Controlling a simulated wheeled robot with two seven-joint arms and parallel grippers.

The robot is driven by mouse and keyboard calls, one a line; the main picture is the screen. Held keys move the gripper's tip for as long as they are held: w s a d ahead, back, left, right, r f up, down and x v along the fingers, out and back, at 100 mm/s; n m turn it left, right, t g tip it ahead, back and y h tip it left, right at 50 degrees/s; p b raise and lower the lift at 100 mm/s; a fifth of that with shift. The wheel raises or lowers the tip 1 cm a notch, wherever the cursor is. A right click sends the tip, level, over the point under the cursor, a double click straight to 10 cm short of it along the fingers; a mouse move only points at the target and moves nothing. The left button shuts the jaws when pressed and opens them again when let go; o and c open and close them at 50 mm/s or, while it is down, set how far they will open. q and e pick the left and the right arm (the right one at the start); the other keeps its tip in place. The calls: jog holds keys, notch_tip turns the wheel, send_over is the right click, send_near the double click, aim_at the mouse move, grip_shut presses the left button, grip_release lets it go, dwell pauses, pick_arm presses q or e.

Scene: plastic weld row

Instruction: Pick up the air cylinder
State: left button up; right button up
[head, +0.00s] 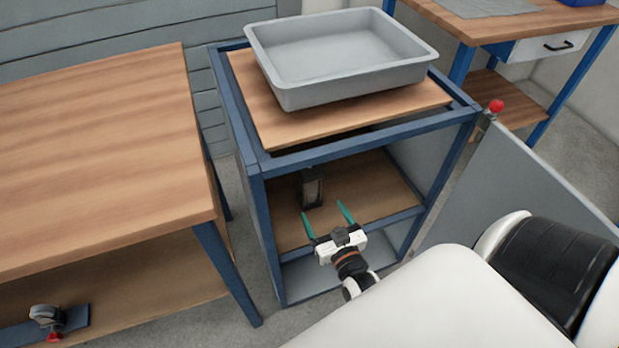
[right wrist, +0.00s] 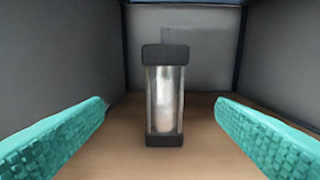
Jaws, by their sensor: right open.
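The air cylinder (right wrist: 165,98) stands upright on a wooden shelf in the right wrist view, with a silver body between a black top cap and a black base. In the head view the air cylinder (head: 312,187) is on the middle shelf of the blue-framed stand, partly in shadow. My right gripper (head: 328,215) is open, its two green fingers pointing at the cylinder from the front. In the right wrist view the fingers (right wrist: 160,135) are spread wide to either side of the cylinder, with nothing between the tips. My left gripper is not in view.
The blue-framed stand (head: 255,205) has a grey tray (head: 385,75) on its top. Grey panels close the shelf's sides and back.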

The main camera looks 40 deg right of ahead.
aim_at(314, 187)
jog(key=shift+w+d, duration=0.25)
jog(key=shift+w, duration=0.05)
jog(key=b+x, duration=0.1)
jog(key=x, duration=0.5)
jog(key=shift+w+d+r+b, duration=0.1)
jog(key=shift+w+r+b, duration=0.1)
jog(key=shift+b, duration=0.1)
jog(key=b+x, duration=0.1)
jog(key=x, duration=0.3)
jog(key=shift+w+d+r, duration=0.1)
jog(key=shift+d+r, duration=0.05)
jog(key=shift+d, duration=0.05)
jog(key=shift+w+r, duration=0.1)
jog(key=shift+w, duration=0.2)
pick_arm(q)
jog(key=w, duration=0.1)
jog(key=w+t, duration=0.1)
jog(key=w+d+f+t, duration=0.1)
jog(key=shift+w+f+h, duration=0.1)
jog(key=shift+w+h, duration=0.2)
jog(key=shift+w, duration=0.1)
pick_arm(e)
jog(key=shift+c, duration=0.2)
grip_shut()
jog(key=shift+r, duration=0.2)
